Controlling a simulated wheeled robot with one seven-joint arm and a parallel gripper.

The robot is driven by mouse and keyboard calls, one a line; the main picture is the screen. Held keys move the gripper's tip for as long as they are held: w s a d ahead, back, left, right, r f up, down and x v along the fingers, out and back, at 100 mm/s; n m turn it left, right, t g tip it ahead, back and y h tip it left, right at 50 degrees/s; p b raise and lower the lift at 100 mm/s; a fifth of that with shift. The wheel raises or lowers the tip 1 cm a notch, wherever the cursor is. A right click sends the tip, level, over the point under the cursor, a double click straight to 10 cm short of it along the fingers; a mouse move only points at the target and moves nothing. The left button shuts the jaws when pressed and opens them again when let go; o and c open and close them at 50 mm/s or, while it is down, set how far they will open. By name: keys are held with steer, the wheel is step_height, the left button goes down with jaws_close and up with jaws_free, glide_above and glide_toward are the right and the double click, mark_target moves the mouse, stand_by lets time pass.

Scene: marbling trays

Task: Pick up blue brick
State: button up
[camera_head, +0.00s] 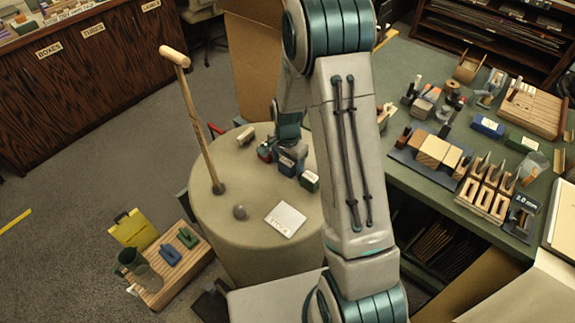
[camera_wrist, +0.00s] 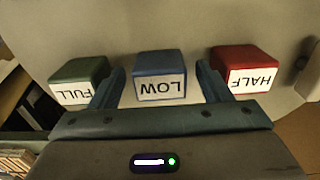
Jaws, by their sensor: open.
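The blue brick (camera_wrist: 159,64), with a white label reading LOW, sits in the middle of the wrist view on the round beige table (camera_wrist: 200,35). My gripper (camera_wrist: 160,80) is open, with one finger on either side of the blue brick and gaps between them. A green brick labelled FULL (camera_wrist: 80,70) lies left of the fingers, and a red brick labelled HALF (camera_wrist: 245,60) lies right of them. In the head view the blue brick (camera_head: 287,167) is partly hidden by my gripper.
A wooden cane (camera_head: 195,120) stands on the round table (camera_head: 225,235), near a small grey knob (camera_head: 240,212) and a white card (camera_head: 285,219). A green workbench (camera_head: 400,70) with blocks and tools is at the right. Grey floor is free at the left.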

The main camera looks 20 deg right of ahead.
steer(key=c, duration=1.1)
steer(key=shift+r, duration=0.15)
